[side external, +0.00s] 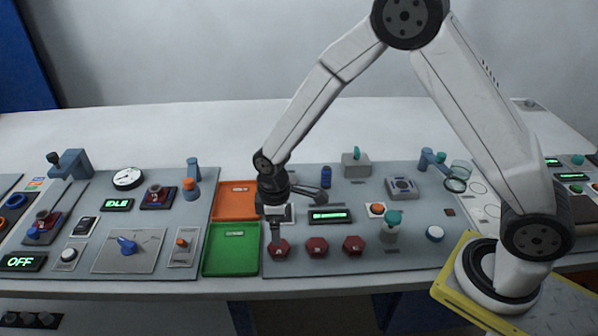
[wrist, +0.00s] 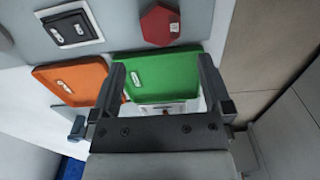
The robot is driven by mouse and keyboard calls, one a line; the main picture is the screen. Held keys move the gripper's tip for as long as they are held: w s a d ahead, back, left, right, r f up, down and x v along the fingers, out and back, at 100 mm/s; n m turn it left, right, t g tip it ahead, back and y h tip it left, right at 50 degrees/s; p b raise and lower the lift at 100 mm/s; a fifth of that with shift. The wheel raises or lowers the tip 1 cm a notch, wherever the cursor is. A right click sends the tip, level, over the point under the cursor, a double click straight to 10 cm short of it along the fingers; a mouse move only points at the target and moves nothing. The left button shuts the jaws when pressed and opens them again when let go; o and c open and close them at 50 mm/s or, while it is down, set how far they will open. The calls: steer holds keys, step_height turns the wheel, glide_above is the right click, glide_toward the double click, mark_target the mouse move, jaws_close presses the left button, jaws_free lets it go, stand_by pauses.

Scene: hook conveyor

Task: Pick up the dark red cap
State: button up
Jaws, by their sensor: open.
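Three dark red hexagonal caps lie in a row near the front edge of the grey panel: a left cap (side external: 281,248), a middle cap (side external: 317,247) and a right cap (side external: 353,245). Each carries a small pale mark that I cannot read. My gripper (side external: 276,236) points down just above or at the left cap and overlaps it in the side view. In the wrist view my gripper (wrist: 162,72) is open with nothing between its fingers. One red cap (wrist: 160,25) lies beyond the fingertips there, at the top of the picture.
A green tray (side external: 206,262) and an orange tray (side external: 216,200) sit left of the gripper. A display (side external: 329,216) lies behind the caps. A teal-topped knob (side external: 392,219) stands behind and right of the right cap. The front panel edge is close to the caps.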

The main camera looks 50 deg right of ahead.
mark_target(279, 249)
steer(key=shift+f, duration=1.3)
steer(key=shift+s+f, duration=0.15)
steer(key=shift+f, duration=2.4)
steer(key=shift+c, duration=0.2)
jaws_close()
